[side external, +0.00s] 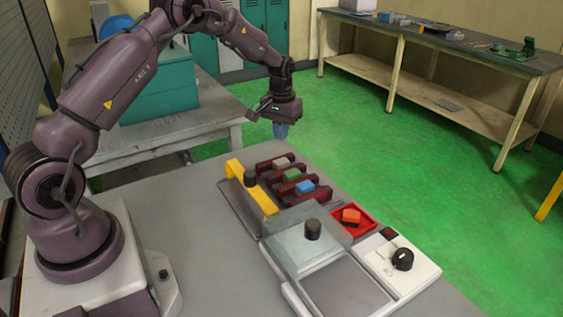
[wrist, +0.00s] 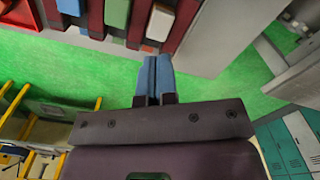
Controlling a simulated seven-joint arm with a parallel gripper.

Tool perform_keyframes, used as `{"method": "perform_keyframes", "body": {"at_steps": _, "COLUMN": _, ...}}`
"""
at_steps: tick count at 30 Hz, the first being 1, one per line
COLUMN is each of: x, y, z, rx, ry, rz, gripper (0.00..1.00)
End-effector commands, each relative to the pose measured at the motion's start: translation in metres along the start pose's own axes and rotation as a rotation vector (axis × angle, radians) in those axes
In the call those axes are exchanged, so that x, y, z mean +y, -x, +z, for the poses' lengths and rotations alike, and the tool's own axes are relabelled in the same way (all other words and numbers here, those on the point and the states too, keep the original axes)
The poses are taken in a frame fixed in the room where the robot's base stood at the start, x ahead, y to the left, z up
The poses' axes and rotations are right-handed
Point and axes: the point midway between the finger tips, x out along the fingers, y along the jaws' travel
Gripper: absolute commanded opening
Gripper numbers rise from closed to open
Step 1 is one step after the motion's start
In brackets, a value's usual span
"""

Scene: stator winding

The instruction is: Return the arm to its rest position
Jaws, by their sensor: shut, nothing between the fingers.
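My gripper (side external: 281,131) hangs in the air beyond the far edge of the grey work table (side external: 200,205), with its blue fingers pointing down. In the wrist view my gripper (wrist: 154,62) shows its two blue fingers together with nothing between them. My arm reaches up and over from its base at the left of the table. The dark red rack (side external: 265,167) with coloured blocks stands on the table, nearer the side camera than the fingers and apart from them.
The rack holds a grey (side external: 281,162), a green (side external: 293,175) and a blue block (side external: 304,186). A yellow bar (side external: 252,188), a clear-covered fixture (side external: 312,252), a red tray (side external: 370,224) and a white dial box (side external: 422,270) stand nearby. A teal box (side external: 160,95) stands behind my arm. Open green floor lies right.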

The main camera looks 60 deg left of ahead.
Motion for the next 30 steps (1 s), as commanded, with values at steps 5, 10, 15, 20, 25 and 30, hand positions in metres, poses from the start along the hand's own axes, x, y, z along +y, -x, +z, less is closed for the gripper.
{"method": "perform_keyframes", "body": {"at_steps": 5, "x": 0.000, "y": -0.001, "z": 0.001, "rx": -0.003, "ry": -0.011, "rz": -0.001, "gripper": 0.00}}
{"method": "perform_keyframes", "body": {"at_steps": 10, "x": -0.004, "y": -0.008, "z": 0.032, "rx": -0.070, "ry": -0.035, "rz": -0.009, "gripper": 0.00}}
{"method": "perform_keyframes", "body": {"at_steps": 15, "x": 0.008, "y": 0.040, "z": 0.074, "rx": -0.062, "ry": -0.099, "rz": -0.006, "gripper": 0.00}}
{"method": "perform_keyframes", "body": {"at_steps": 20, "x": 0.021, "y": 0.093, "z": 0.121, "rx": -0.013, "ry": -0.174, "rz": 0.001, "gripper": 0.00}}
{"method": "perform_keyframes", "body": {"at_steps": 25, "x": 0.030, "y": 0.142, "z": 0.179, "rx": 0.064, "ry": -0.260, "rz": 0.014, "gripper": 0.00}}
{"method": "perform_keyframes", "body": {"at_steps": 30, "x": 0.032, "y": 0.175, "z": 0.239, "rx": 0.158, "ry": -0.343, "rz": 0.033, "gripper": 0.00}}
